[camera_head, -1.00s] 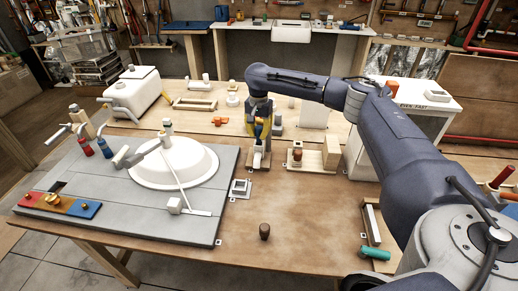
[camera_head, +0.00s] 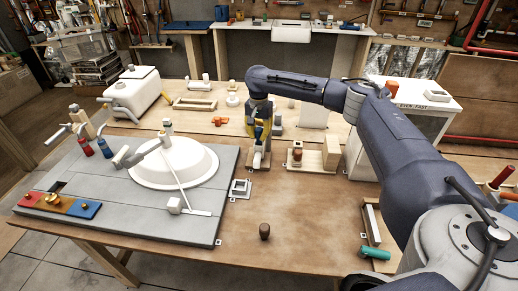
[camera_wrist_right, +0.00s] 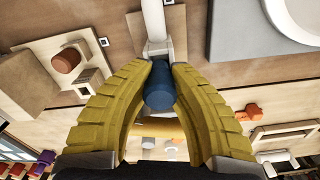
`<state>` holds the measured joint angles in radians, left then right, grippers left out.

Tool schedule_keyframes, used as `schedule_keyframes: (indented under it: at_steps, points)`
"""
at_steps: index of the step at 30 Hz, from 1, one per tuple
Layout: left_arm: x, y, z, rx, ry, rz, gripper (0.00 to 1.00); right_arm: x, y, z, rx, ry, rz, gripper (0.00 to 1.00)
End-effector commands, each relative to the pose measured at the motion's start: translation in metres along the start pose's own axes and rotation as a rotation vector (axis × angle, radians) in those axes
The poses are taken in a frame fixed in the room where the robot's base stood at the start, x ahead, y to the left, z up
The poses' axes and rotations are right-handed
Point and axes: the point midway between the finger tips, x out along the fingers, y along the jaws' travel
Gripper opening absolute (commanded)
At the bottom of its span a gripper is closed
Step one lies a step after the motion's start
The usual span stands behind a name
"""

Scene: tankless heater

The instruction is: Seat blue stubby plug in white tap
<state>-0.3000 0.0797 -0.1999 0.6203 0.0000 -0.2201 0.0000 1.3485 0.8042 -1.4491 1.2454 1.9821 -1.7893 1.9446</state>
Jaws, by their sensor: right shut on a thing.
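My right gripper (camera_head: 261,133) points down over the wooden table, with its yellow fingers close to a small white fitting (camera_head: 261,158). In the right wrist view, the gripper (camera_wrist_right: 163,72) is shut on the short blue plug (camera_wrist_right: 159,88), which sits between the fingertips. A white tap (camera_wrist_right: 154,28) with a pipe-like body and a blocky end lies just beyond the fingertips. The plug's end is close to that blocky end. Whether the plug is in the tap or only beside it cannot be told, as the fingers hide the contact. My left gripper does not show.
A wooden block fixture with a brown plug (camera_head: 297,155) stands just right of the gripper. The grey board with the white basin (camera_head: 185,163) is to the left. A dark brown knob (camera_head: 264,231) and a teal cylinder (camera_head: 375,252) are near the front. The front middle is mostly clear.

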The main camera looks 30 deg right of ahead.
Motion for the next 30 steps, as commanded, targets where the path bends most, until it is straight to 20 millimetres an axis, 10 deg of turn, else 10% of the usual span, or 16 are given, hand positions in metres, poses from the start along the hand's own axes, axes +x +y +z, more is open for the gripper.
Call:
schedule_keyframes:
  at_steps: [30]
  points:
    - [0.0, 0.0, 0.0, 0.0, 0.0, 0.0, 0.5, 0.0102, -0.0002, 0.0002, 0.0, 0.0, 0.0, 0.0]
